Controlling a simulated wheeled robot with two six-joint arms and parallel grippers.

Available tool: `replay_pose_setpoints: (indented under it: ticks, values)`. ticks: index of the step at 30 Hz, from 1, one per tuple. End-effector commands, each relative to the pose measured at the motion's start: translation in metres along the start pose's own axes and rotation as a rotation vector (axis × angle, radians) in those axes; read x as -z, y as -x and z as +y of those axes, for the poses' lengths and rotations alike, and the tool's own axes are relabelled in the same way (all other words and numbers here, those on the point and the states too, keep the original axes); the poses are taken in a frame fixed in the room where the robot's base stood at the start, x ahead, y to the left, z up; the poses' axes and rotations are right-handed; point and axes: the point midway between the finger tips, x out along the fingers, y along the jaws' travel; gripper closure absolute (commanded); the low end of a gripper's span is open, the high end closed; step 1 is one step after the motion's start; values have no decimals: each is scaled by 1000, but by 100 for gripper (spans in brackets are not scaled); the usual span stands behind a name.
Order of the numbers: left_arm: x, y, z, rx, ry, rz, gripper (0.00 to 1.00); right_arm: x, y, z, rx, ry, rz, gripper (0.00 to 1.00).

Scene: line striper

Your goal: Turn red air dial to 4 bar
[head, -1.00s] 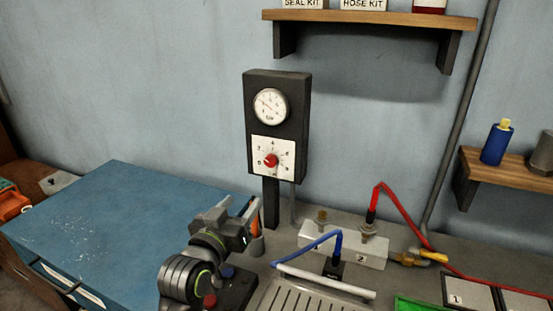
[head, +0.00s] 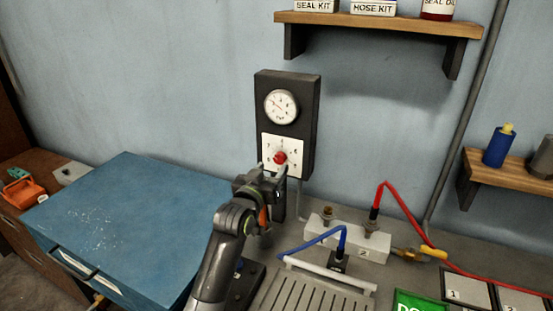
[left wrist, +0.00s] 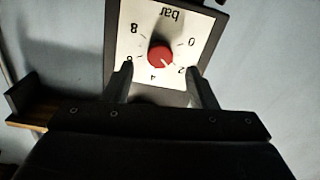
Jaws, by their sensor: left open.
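The red air dial (head: 280,158) is a round red knob on a white numbered plate (head: 268,142), on a dark upright box under a round gauge (head: 281,106). In the left wrist view the red knob (left wrist: 160,57) appears upside down, with 4 at the bottom and 2 at lower right. Its pale mark points toward the 2. My left gripper (head: 272,169) is open in front of the plate. In the left wrist view its fingertips (left wrist: 160,70) stand either side of the knob, apart from it. My right gripper is out of view.
A manifold block (head: 345,240) with red and blue hoses stands on the bench to the right. A blue cabinet (head: 120,215) is at left. A wooden shelf (head: 380,22) with kits hangs above right of the box.

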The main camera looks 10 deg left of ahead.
Motion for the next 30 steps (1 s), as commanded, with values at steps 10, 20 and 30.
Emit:
replay_pose_setpoints:
  ticks: [10, 20, 30]
  values:
    - [1, -37, 0, 1, -1, -1, 48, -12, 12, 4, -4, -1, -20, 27]
    - [0, -44, 0, 1, 0, 1, 48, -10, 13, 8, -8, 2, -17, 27]
    - [0, -44, 0, 1, 0, 0, 75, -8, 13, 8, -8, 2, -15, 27]
